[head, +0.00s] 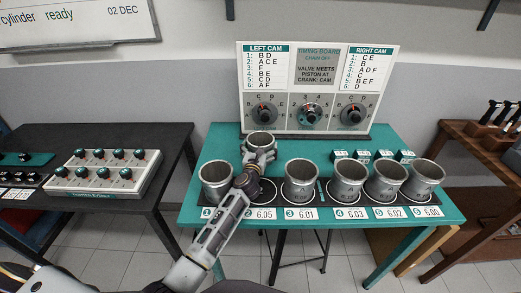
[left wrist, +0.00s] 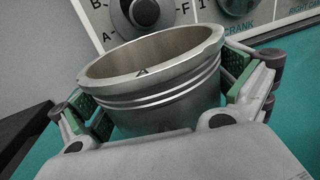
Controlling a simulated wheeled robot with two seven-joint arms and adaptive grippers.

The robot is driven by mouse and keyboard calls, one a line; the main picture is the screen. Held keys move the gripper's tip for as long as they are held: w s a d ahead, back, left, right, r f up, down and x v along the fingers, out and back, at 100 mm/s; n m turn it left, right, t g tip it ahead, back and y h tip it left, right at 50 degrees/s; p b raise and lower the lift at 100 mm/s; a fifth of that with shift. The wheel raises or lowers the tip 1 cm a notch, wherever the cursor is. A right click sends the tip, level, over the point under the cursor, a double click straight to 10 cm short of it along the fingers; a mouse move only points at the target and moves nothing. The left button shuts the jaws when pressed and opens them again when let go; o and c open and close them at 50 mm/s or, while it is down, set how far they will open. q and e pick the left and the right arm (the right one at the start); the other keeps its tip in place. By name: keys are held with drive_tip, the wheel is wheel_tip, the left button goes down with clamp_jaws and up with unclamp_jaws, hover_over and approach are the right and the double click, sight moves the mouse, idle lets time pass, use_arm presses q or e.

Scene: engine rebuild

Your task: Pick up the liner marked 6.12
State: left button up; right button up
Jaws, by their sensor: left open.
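A grey metal liner (head: 261,138) is at the back of the teal table, below the timing board. My left gripper (head: 259,154) is at it, open, with its fingers on either side. In the left wrist view the liner (left wrist: 155,85) fills the space between the open fingers (left wrist: 165,95), and a small dark mark shows on its rim. Whether the fingers touch it is unclear. Other liners stand in the front row: one at place 1 (head: 216,180), one at 6.01 (head: 299,178), and others at 6.03, 6.02 and 6.00. I cannot read 6.12 on any label; place 1's label is partly hidden.
The timing board (head: 317,90) with dials stands at the table's back. Small dark green blocks (head: 362,156) lie behind the right liners. A dark table (head: 100,200) with a knobbed white box (head: 103,172) is at left; a brown bench (head: 485,150) is at right.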

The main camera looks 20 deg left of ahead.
use_arm(q)
drive_tip(key=c, duration=0.9)
drive_tip(key=shift+r, duration=0.1)
drive_tip(key=shift+c, duration=0.4)
use_arm(e)
drive_tip(key=shift+s, duration=0.1)
use_arm(q)
drive_tip(key=shift+r, duration=0.1)
use_arm(e)
drive_tip(key=shift+a+r, duration=0.1)
drive_tip(key=shift+r, duration=0.05)
